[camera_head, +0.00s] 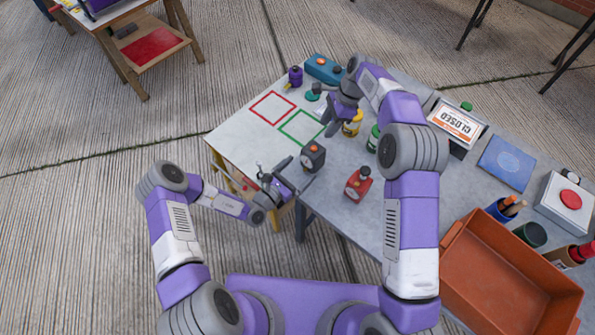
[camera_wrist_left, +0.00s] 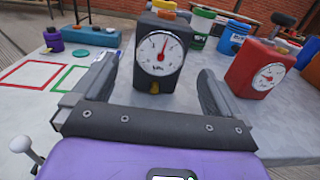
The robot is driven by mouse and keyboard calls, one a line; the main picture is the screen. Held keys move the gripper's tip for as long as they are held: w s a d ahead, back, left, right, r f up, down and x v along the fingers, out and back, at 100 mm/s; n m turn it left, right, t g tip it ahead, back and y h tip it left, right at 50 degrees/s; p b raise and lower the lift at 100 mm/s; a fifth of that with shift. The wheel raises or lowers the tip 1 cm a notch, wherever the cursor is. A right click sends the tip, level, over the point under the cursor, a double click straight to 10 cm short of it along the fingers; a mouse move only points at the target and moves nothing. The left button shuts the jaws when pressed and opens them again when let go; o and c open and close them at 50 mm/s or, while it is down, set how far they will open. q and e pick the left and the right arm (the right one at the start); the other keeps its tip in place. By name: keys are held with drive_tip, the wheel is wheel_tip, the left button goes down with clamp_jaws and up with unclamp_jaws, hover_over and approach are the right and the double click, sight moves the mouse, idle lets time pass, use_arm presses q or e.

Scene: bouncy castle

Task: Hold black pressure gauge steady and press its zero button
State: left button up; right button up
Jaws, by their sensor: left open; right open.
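The black pressure gauge (camera_head: 313,157) stands upright near the front edge of the table. In the left wrist view the gauge (camera_wrist_left: 157,52) shows its white dial and an orange button (camera_wrist_left: 163,5) on top. My left gripper (camera_head: 291,174) is open, with its fingers pointing at the gauge. In the left wrist view the gauge stands ahead between the two open fingers, and I cannot tell whether they touch it. My right gripper (camera_head: 337,117) hangs over the table behind the gauge, near the yellow bottle; its fingertips are partly hidden and it holds nothing that I can see.
A red gauge (camera_head: 358,184) stands to the right of the black one. Yellow (camera_head: 352,124) and green bottles (camera_head: 373,138) stand behind. Red (camera_head: 272,108) and green (camera_head: 301,127) outlined squares lie empty at left. An orange crate (camera_head: 507,275) sits at right.

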sight(307, 162)
use_arm(q)
drive_tip(key=x, duration=0.7)
drive_tip(key=shift+w, duration=0.2)
drive_tip(key=shift+c, duration=0.3)
drive_tip(key=c, duration=1.2)
drive_tip(key=shift+c, duration=0.5)
use_arm(e)
clamp_jaws()
